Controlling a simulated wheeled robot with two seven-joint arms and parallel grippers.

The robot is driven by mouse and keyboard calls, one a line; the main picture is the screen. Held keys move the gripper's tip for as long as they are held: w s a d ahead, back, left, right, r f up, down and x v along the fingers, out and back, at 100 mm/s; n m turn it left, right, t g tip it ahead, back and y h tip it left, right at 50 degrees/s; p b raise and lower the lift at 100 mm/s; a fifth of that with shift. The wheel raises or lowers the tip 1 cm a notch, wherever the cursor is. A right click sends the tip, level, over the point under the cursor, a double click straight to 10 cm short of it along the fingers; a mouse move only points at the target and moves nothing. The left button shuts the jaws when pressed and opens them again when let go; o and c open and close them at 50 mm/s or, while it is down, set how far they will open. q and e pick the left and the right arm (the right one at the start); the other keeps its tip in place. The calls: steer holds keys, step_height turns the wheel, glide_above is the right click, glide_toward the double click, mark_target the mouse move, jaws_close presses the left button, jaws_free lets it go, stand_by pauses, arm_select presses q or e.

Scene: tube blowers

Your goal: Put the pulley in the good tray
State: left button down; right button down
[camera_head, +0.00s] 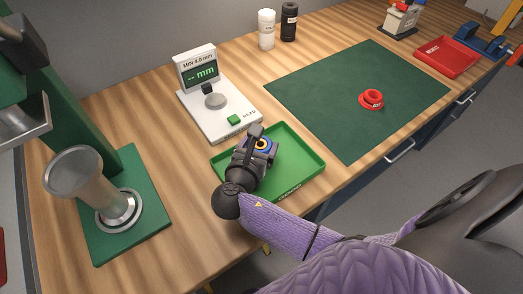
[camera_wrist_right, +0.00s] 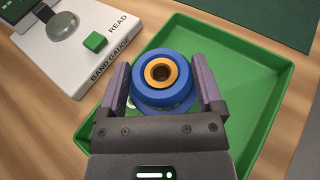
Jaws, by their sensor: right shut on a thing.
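The pulley is blue with an orange ring and a dark centre hole, seen best in the right wrist view (camera_wrist_right: 161,73). In the head view the pulley (camera_head: 264,143) shows partly, between the fingers. My right gripper (camera_head: 262,146) is shut on it, with one finger at each side in the right wrist view (camera_wrist_right: 162,90). Gripper and pulley are over the green tray (camera_head: 309,162), toward its left side. I cannot tell whether the pulley touches the tray floor. My left gripper is not in view.
A white band gauge (camera_head: 219,121) with a green READ button stands just left of the tray. A green mat (camera_head: 350,85) holds a red pulley-like part (camera_head: 371,99). A red tray (camera_head: 447,56) is at far right. A green-based machine (camera_head: 120,215) stands at left.

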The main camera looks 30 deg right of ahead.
step_height(320, 180, down, 3)
steer(key=shift+f+b, duration=0.15)
steer(key=shift+b, duration=0.55)
steer(key=shift+r, duration=0.25)
jaws_free()
steer(key=shift+f, duration=0.15)
steer(key=shift+r+p, duration=0.2)
steer(key=shift+p, duration=0.1)
